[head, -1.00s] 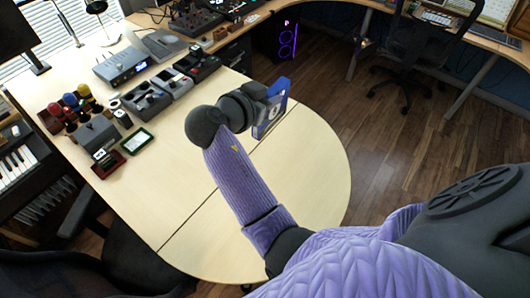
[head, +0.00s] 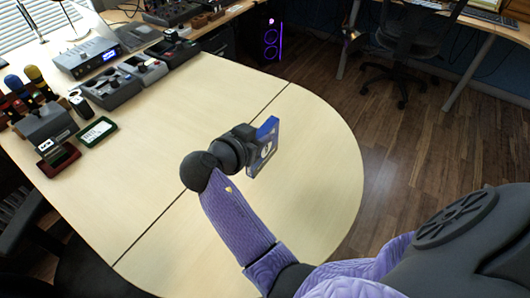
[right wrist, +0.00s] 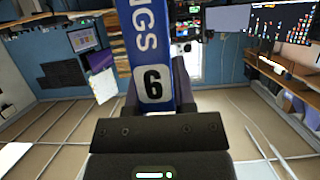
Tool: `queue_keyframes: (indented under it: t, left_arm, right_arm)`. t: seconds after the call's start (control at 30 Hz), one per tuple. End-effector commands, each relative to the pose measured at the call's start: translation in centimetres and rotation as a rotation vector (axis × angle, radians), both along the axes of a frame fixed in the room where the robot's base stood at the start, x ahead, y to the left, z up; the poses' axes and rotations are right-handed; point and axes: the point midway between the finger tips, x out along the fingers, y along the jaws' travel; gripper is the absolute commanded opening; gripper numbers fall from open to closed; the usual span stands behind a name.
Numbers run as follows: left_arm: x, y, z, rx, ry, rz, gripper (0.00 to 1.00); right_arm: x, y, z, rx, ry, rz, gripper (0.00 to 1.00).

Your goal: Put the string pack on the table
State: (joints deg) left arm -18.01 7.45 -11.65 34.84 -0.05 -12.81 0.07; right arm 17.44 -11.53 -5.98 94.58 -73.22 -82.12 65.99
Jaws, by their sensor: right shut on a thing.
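The string pack (head: 264,147) is a flat blue and grey-white box. My right gripper (head: 247,143) is shut on it and holds it upright over the rounded end of the pale wooden table (head: 310,175). I cannot tell the exact gap between pack and tabletop. In the right wrist view the pack's blue edge (right wrist: 146,30) shows white letters and a "6" on a white patch. The fingertips are mostly hidden there. My left gripper is in neither view.
The table around the pack is clear. Grey devices (head: 108,88), a dark red box (head: 58,158), a green-framed item (head: 96,132) and several coloured-top microphones (head: 34,74) stand at the left. An office chair (head: 405,45) stands on the floor beyond.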

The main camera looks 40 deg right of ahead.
Motion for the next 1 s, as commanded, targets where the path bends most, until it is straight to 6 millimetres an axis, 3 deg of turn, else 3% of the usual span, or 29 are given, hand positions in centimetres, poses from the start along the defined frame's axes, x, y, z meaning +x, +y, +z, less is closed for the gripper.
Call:
queue_keyframes:
  t: [0.03, 0.1, 0.4, 0.73, 0.77, 0.8, 0.9, 1.0]
  left_arm:
    - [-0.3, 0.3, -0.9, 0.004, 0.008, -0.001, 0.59]
    - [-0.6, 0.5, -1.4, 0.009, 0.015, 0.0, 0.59]
    - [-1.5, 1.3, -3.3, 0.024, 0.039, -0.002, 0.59]
    - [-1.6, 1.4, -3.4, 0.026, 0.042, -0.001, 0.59]
    - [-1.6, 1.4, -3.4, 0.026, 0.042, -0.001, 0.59]
    - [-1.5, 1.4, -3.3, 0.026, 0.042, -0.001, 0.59]
    - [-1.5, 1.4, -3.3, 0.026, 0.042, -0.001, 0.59]
    - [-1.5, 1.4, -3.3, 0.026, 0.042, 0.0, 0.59]
  right_arm:
    - [-0.1, 0.0, -1.9, -0.002, 0.008, 0.001, 0.0]
    - [0.0, 0.0, -3.4, -0.002, 0.008, 0.001, 0.0]
    - [-0.1, 0.0, -8.3, -0.002, 0.006, 0.0, 0.0]
    - [0.0, 0.0, -8.8, 0.0, 0.002, 0.0, 0.0]
    - [0.0, 0.0, -8.7, 0.0, 0.002, 0.0, 0.36]
    - [0.0, 0.0, -8.7, 0.001, 0.001, 0.0, 0.44]
    - [0.0, 0.0, -8.6, 0.001, 0.001, 0.0, 0.65]
    - [0.0, 0.0, -8.6, 0.001, 0.001, 0.0, 0.67]
